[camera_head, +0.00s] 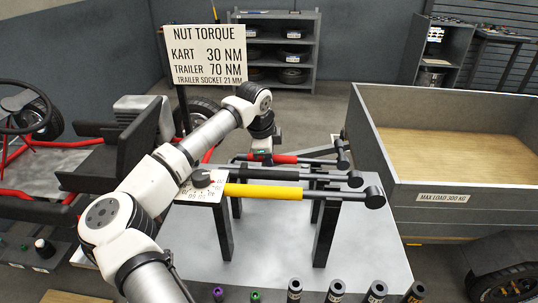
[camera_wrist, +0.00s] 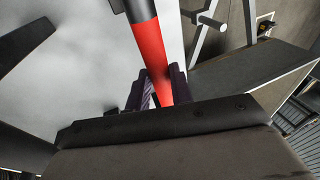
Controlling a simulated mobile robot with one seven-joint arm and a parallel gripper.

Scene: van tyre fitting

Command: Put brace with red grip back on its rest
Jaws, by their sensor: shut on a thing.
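The brace with the red grip (camera_head: 284,159) lies roughly level behind two other braces, its dark head end to the right. My gripper (camera_head: 262,156) reaches down onto it from above, near the left part of the red grip. In the wrist view the red grip (camera_wrist: 150,48) runs between the two dark fingers of my gripper (camera_wrist: 158,88), which are shut on it. The rest is a stand with dark posts (camera_head: 326,232) on a grey table. I cannot tell whether the red-grip brace touches its rest.
The yellow-grip brace (camera_head: 263,192) and a black-grip brace (camera_head: 290,175) lie on the stand in front. A small dial board (camera_head: 203,188) is at their left end. Sockets (camera_head: 335,290) line the table's front. A trailer (camera_head: 440,200) stands close on the right, a kart (camera_head: 70,165) left.

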